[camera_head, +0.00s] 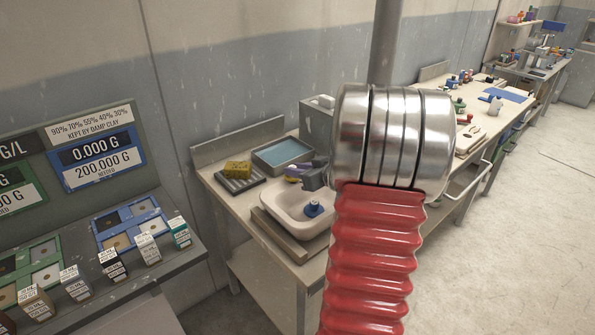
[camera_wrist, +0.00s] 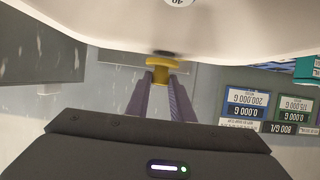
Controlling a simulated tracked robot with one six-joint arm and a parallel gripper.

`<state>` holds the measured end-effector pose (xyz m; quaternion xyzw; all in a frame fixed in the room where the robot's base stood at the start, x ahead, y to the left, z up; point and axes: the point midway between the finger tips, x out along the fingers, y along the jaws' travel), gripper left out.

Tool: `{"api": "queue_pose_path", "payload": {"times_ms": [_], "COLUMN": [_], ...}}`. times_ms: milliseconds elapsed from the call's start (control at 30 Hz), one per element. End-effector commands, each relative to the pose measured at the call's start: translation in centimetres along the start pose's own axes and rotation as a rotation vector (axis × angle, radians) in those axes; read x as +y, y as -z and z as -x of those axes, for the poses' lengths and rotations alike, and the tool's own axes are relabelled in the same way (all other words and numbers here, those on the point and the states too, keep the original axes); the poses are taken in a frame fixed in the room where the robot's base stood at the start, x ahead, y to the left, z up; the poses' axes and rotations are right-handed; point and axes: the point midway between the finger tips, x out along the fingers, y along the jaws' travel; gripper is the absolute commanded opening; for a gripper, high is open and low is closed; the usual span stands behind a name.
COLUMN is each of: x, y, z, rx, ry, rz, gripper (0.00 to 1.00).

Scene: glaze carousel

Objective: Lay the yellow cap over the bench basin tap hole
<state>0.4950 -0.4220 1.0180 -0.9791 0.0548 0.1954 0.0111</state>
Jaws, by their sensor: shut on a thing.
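The white basin (camera_head: 275,208) stands on the bench, with a blue knobbed thing (camera_head: 313,208) inside it. In the wrist view the pale basin (camera_wrist: 100,25) fills the top of the picture. My gripper (camera_wrist: 160,80), with purple fingers, is shut on the yellow cap (camera_wrist: 159,61). The cap is right by the basin's edge, and a small dark spot, perhaps the tap hole, shows just past it. I cannot tell whether the cap touches the basin. In the head view my gripper (camera_head: 298,173) is at the basin's back edge, and the cap is not clear.
A yellow sponge (camera_head: 237,168) on a dark rack and a tray of blue water (camera_head: 283,152) stand behind the basin. A grey box (camera_head: 316,115) is farther back. Scale displays (camera_head: 100,163) and small labelled boxes (camera_head: 148,248) are at the left. My red arm hides the bench's middle.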

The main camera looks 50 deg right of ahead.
Motion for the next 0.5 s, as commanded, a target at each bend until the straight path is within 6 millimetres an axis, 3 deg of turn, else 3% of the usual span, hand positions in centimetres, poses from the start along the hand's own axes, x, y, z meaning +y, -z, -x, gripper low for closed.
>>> {"api": "queue_pose_path", "payload": {"times_ms": [500], "x": [-0.07], "y": [-0.8], "z": [-0.39], "rx": [0.001], "ry": [0.001], "rz": [0.0], "gripper": [0.0]}}
